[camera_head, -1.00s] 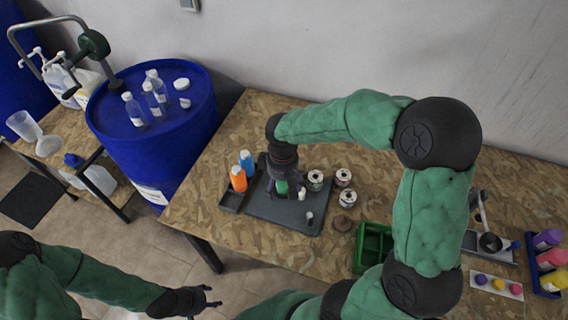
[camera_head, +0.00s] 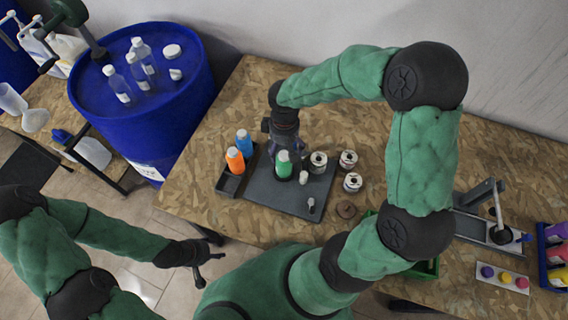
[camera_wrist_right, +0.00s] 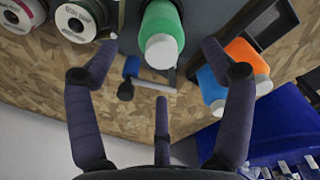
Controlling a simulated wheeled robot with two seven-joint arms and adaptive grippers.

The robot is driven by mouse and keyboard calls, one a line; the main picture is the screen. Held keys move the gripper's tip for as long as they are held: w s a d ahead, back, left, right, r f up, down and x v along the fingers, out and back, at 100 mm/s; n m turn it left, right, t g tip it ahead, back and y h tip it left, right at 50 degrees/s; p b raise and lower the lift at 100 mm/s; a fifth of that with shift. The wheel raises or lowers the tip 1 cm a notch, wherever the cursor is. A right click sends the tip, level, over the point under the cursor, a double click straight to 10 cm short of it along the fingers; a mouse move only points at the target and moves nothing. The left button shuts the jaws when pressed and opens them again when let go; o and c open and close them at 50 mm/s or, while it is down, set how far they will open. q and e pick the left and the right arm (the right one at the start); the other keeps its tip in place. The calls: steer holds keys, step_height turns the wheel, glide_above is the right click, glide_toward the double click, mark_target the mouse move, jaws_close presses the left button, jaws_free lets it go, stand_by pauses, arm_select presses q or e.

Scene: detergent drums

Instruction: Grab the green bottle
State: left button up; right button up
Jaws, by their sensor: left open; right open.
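The green bottle (camera_head: 283,168) with a white cap stands upright on a dark grey mat (camera_head: 262,193). In the right wrist view the bottle (camera_wrist_right: 161,28) is in the upper middle, between the spread fingertips. My right gripper (camera_head: 285,145) is right behind the bottle in the head view, on its wall side. In the wrist view the right gripper (camera_wrist_right: 160,46) is open, with gaps on both sides of the bottle; its fingers do not close on it. My left gripper (camera_head: 204,262) is open and empty, low at left, away from the table.
Orange (camera_head: 235,160) and blue (camera_head: 244,143) bottles stand in a black tray (camera_head: 228,185) left of the mat. Several spools (camera_head: 352,182) are to the right. A blue drum (camera_head: 150,105) with bottles is at left.

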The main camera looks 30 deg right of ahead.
mark_target(284, 154)
step_height(284, 154, down, 5)
steer(key=shift+s+a+f+b, duration=0.1)
steer(key=shift+a+b, duration=0.05)
steer(key=shift+b, duration=0.65)
jaws_close()
steer(key=shift+r, duration=0.25)
